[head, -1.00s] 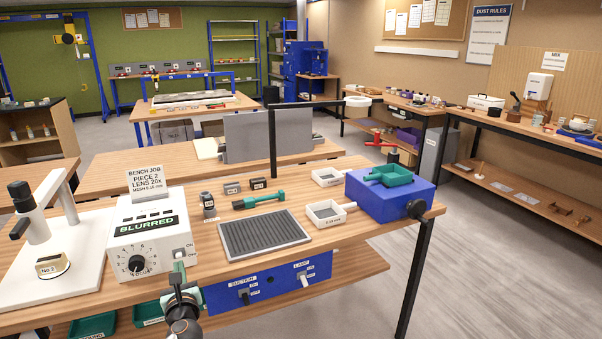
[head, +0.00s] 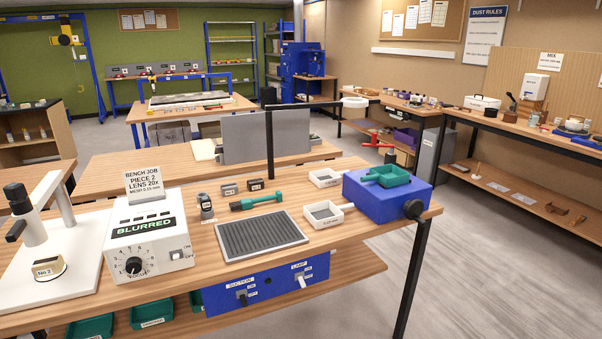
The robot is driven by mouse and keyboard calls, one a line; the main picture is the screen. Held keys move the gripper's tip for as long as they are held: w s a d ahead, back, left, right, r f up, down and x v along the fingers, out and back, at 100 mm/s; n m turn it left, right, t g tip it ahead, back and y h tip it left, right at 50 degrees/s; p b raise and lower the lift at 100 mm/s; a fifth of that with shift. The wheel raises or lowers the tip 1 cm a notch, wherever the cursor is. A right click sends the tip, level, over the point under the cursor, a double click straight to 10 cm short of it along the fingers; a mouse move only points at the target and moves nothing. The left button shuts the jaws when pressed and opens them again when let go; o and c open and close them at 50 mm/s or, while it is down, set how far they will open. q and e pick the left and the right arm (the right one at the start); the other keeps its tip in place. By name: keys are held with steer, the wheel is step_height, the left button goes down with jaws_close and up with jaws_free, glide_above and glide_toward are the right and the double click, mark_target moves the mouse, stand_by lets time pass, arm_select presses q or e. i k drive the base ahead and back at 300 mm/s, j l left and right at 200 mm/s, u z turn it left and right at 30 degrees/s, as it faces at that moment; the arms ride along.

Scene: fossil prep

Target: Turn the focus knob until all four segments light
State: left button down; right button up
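The white focus box (head: 165,223) stands on the wooden bench at the left. Its display (head: 142,227) reads BLURRED. The black focus knob (head: 133,265) with a ring of numbers is on its front face. A row of small dark segments (head: 138,215) sits above the display; I see none clearly lit. An ON/OFF switch (head: 176,254) is at the box's right. The white microscope stand (head: 62,222) is left of the box, with a piece labelled No 2 (head: 48,267) on its base. Neither gripper shows in the head view now.
A grey ribbed mat (head: 262,236), a green-handled tool (head: 257,199) and white sieves (head: 329,214) lie right of the box. A blue machine (head: 388,194) stands at the bench's right end. A blue panel (head: 267,283) with suction and lamp switches is on the front edge.

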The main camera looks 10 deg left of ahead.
mark_target(134, 263)
steer(key=u, duration=1.45)
